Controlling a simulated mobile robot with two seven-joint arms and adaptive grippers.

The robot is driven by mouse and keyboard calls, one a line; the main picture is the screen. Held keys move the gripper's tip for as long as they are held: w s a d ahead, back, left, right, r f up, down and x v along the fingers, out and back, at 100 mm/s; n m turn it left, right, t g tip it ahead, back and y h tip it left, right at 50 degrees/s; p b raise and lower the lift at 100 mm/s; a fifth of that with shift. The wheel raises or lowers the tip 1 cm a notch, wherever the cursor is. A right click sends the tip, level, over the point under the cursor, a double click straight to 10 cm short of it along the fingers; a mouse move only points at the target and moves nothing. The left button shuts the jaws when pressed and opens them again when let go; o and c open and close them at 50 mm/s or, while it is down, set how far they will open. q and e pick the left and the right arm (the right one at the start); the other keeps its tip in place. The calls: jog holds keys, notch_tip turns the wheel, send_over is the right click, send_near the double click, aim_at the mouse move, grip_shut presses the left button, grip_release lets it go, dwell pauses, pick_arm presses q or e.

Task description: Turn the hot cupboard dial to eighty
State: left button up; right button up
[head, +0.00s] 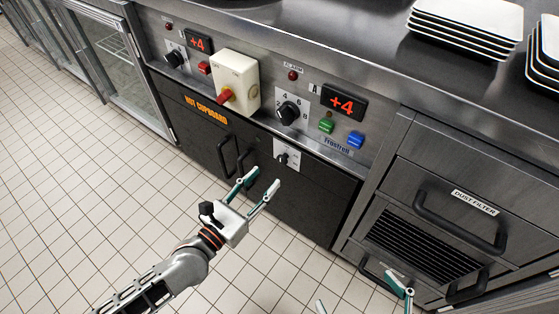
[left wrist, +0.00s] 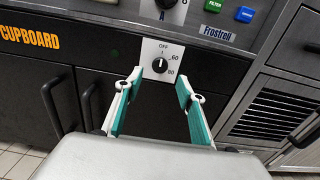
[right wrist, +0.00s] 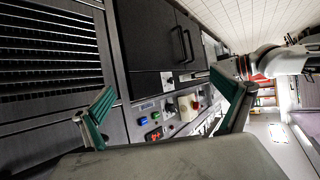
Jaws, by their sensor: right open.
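The hot cupboard dial (head: 284,157) is a small black knob on a white plate, below the control panel. In the left wrist view the dial (left wrist: 160,65) shows OFF above it and 60 and 80 to its right. Its pale pointer mark looks roughly upward, towards OFF. My left gripper (head: 262,181) is open and empty, short of the dial. In the left wrist view its fingers (left wrist: 160,82) stand either side of the dial's line, apart from it. My right gripper (right wrist: 163,84) is open and empty, low at the right in the head view.
A larger numbered black knob (head: 289,111), green (head: 326,126) and blue (head: 355,141) buttons and a red-handled switch box (head: 237,82) sit above. Black cupboard door handles (head: 226,157) stick out left of the dial. Plates (head: 468,30) stand on the counter. A dust filter drawer (head: 455,207) is at right.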

aim_at(280, 161)
pick_arm(q)
jog(key=b+x, duration=0.1)
jog(key=x, duration=0.6)
jog(key=shift+w+d+r, duration=0.1)
jog(key=shift+w+d, duration=0.05)
jog(key=shift+w, duration=0.05)
jog(key=c, duration=1.1)
